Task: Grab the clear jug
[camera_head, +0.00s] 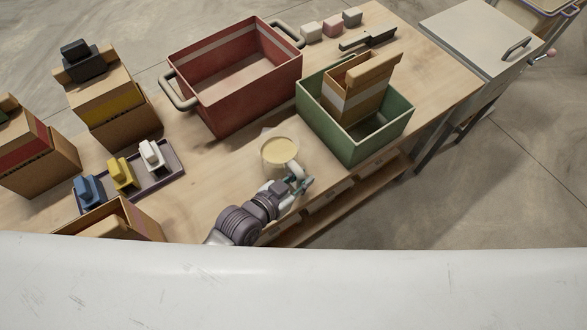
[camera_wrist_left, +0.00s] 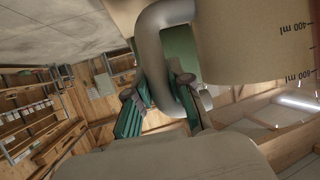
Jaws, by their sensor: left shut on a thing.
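The clear jug (camera_head: 280,153) stands on the wooden table in front of the red bin, filled with a pale yellow content. In the left wrist view the jug's side (camera_wrist_left: 262,40) with millilitre marks fills the upper right, and its thick grey handle (camera_wrist_left: 152,50) comes down between my fingers. My left gripper (camera_head: 299,182) is at the jug's near side, at the handle. In the left wrist view its green-padded fingers (camera_wrist_left: 165,108) are on either side of the handle and shut on it. My right gripper is not in view.
The red bin (camera_head: 204,109) with handles stands behind the jug. A green bin (camera_head: 372,147) holding a cardboard box (camera_head: 352,95) is to its right. A dark-handled tool (camera_head: 368,40) lies at the back.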

